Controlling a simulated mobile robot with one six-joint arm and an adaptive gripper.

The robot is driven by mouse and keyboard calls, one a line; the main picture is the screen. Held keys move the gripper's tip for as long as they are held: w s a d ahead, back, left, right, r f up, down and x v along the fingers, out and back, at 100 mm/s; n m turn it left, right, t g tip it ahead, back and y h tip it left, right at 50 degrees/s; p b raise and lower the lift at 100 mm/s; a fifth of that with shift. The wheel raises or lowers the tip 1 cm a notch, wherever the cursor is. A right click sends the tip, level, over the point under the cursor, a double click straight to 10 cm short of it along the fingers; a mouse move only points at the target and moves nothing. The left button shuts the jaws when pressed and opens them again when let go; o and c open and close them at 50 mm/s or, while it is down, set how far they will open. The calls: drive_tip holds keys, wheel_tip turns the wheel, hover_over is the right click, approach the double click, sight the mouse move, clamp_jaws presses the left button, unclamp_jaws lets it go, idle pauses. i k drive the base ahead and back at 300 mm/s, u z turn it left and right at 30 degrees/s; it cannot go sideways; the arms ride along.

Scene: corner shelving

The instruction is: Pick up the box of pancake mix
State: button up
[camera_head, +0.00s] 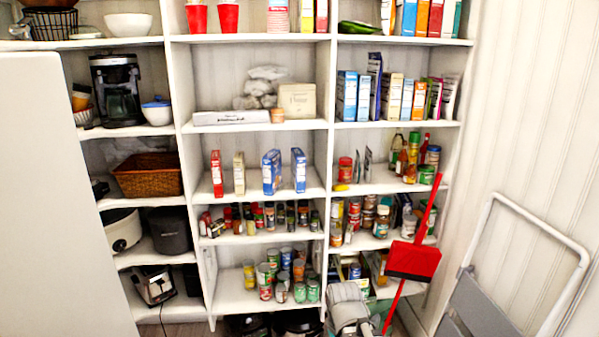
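I cannot read any label, so I cannot tell which box is the pancake mix. On the middle shelf stand several upright thin boxes: a red box (217,174), a cream box (239,174), a larger blue box (271,172) and a blue-and-white box (299,170). There are gaps between them. More upright boxes, such as a light blue box (347,96), stand in a row on the upper right shelf. My gripper is not in view. A grey-and-white shape at the bottom centre may be part of my arm; I cannot be sure.
Cans and jars (285,272) fill the lower shelves. A red dustpan (413,262) with a long handle leans at the right front. A folded step ladder (490,300) leans by the right wall. A large white panel (60,200) blocks the left. The middle shelf's front is clear.

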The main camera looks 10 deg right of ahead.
sight(298, 160)
drive_tip(key=u, duration=0.1)
drive_tip(key=i, duration=1)
drive_tip(key=z, duration=0.05)
